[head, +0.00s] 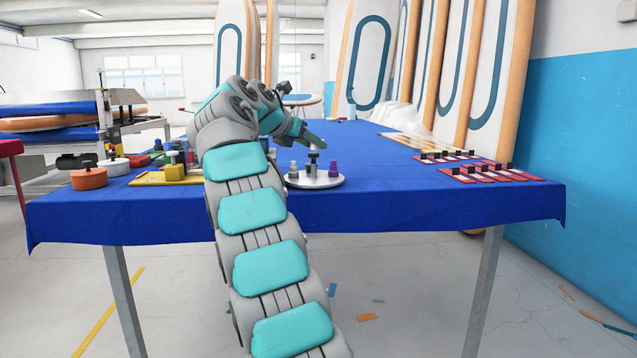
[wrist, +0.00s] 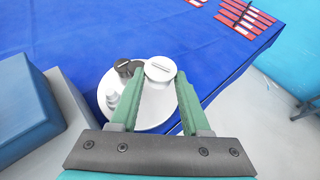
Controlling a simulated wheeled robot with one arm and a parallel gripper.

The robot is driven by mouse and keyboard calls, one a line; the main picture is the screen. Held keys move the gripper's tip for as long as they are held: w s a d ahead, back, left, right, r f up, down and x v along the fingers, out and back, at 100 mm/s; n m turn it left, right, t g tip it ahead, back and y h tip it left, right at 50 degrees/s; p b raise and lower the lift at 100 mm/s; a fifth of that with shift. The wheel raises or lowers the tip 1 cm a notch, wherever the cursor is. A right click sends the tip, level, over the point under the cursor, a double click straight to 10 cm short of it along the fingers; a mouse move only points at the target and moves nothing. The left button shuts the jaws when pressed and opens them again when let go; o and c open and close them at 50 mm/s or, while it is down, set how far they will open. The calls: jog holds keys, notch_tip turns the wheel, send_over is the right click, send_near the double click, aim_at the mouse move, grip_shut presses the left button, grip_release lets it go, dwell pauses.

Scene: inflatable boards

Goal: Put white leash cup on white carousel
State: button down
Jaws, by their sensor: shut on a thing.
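In the wrist view a round white leash cup (wrist: 160,69) with a slot across its top sits between the green fingertips of my gripper (wrist: 156,82), which is shut on it. The cup overlaps the white carousel (wrist: 152,110) below. In the head view my gripper (head: 312,139) is above the back of the round white carousel (head: 318,184) near the table's front edge. I cannot make out the held cup there. The carousel bears a pale cup (head: 293,168), a dark central knob (head: 313,161) and a purple cup (head: 333,169). The purple cup is not visible in the wrist view.
A yellow tray (head: 150,179) with small blocks, an orange round weight (head: 89,179) and a white one (head: 114,167) stand left on the blue table (head: 420,205). Red tags (head: 495,172) lie at right. The cloth between carousel and tags is clear.

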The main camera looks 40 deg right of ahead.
aim_at(311, 184)
notch_tip(311, 184, down, 3)
jog(key=shift+s+f+b, duration=0.1)
jog(key=shift+s+b, duration=0.05)
jog(key=shift+b, duration=0.35)
jog(key=shift+f+b, duration=0.9)
jog(key=shift+f, duration=1.5)
jog(key=shift+f, duration=0.15)
jog(key=shift+c, duration=1.8)
grip_release()
jog(key=shift+f, duration=0.15)
jog(key=shift+r, duration=0.25)
jog(key=p+v, duration=0.1)
jog(key=v, duration=1.1)
jog(key=shift+a, duration=0.1)
